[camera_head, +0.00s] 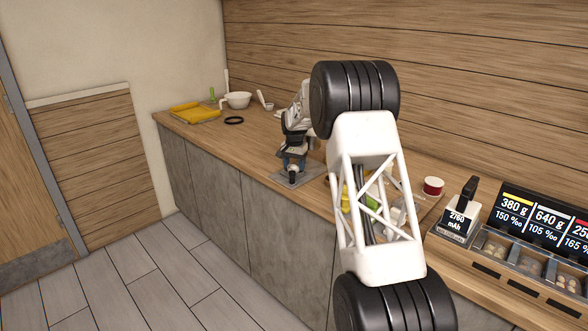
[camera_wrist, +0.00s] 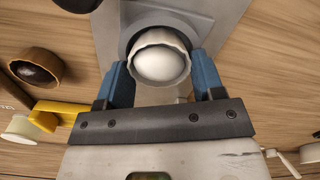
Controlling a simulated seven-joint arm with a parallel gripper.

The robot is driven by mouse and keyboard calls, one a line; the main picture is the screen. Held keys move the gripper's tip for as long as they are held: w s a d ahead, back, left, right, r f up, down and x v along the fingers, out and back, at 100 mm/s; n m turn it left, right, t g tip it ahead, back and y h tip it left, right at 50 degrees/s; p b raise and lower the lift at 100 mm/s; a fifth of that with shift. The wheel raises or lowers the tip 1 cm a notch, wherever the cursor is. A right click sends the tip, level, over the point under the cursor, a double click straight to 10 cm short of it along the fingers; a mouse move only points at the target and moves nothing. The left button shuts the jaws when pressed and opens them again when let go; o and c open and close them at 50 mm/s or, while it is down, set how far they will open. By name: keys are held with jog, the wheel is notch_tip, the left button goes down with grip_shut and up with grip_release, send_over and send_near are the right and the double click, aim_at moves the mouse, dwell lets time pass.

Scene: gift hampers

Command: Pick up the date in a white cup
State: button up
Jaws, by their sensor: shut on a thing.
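A white cup with a wavy rim (camera_wrist: 160,40) is between the blue fingers of my gripper (camera_wrist: 161,72) in the wrist view. A smooth, pale, rounded thing (camera_wrist: 162,66) fills its mouth; no brown date skin shows. My gripper is shut on this cup, one finger at each side. The cup is over a grey plate (camera_wrist: 215,20), and I cannot tell whether it touches it. In the head view my gripper (camera_head: 290,164) is low over the grey plate (camera_head: 283,178) near the counter's front edge. The cup cannot be made out clearly there.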

aim_at(295, 165)
jog(key=shift+r, duration=0.1)
notch_tip(295, 165, up, 10)
dwell(0.6)
jog(key=shift+d, duration=0.1)
dwell(0.5)
